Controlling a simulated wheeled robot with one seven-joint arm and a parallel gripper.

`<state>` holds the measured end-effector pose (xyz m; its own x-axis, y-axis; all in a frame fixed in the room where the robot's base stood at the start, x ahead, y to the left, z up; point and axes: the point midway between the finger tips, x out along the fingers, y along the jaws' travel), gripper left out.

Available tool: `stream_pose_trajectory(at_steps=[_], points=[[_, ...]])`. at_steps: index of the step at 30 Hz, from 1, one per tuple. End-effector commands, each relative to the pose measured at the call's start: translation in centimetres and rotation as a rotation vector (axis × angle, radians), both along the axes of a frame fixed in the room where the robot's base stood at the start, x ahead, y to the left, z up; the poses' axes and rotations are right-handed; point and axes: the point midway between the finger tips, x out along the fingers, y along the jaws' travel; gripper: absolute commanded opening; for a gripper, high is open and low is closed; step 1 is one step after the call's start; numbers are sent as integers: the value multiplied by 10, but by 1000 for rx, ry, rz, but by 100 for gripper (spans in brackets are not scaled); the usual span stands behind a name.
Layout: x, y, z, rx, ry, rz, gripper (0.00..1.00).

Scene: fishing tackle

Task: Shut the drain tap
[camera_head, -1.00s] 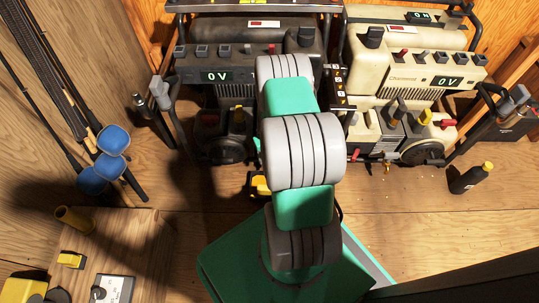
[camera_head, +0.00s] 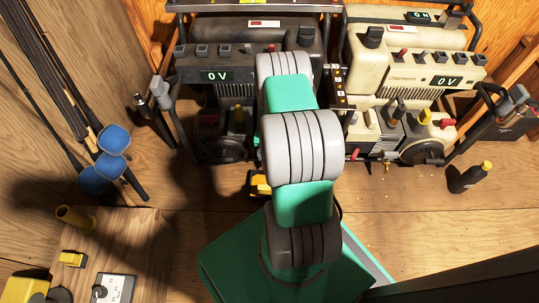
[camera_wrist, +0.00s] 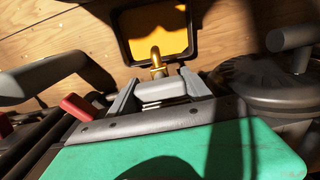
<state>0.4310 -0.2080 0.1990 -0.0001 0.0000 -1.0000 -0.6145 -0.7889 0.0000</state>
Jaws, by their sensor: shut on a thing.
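In the wrist view, the brass drain tap (camera_wrist: 157,62) shows just beyond my gripper (camera_wrist: 157,88), against a yellow tray with a dark rim (camera_wrist: 157,30). My gripper's grey fingers are shut on the tap. The exact contact and the angle of the tap's handle are hard to see. In the head view, my arm hides my gripper and the tap, in front of the dark generator (camera_head: 225,75). Only a yellow edge of the tray (camera_head: 260,186) shows beside my arm.
A cream generator (camera_head: 415,65) stands close on the right. In the wrist view, a red lever (camera_wrist: 80,107) and a grey handle (camera_wrist: 45,76) lie left of my gripper, and a round dark part (camera_wrist: 265,85) lies right. A dark bottle (camera_head: 468,178) stands on the floor at right.

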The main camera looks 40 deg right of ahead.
Motion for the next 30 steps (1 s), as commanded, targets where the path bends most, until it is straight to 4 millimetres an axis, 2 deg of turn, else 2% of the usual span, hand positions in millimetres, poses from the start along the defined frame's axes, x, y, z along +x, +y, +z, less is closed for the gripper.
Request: stream_pose_trajectory(at_steps=[4,5,8,14,17,25,30], points=[[0,0,0,1,1,-1,18],[0,0,0,1,1,-1,60],[0,0,0,1,1,-1,67],[0,0,0,0,0,0,67],[0,0,7,-1,-1,0,67],[1,0,62,0,-2,0,67],[0,0,78,0,0,0,67]])
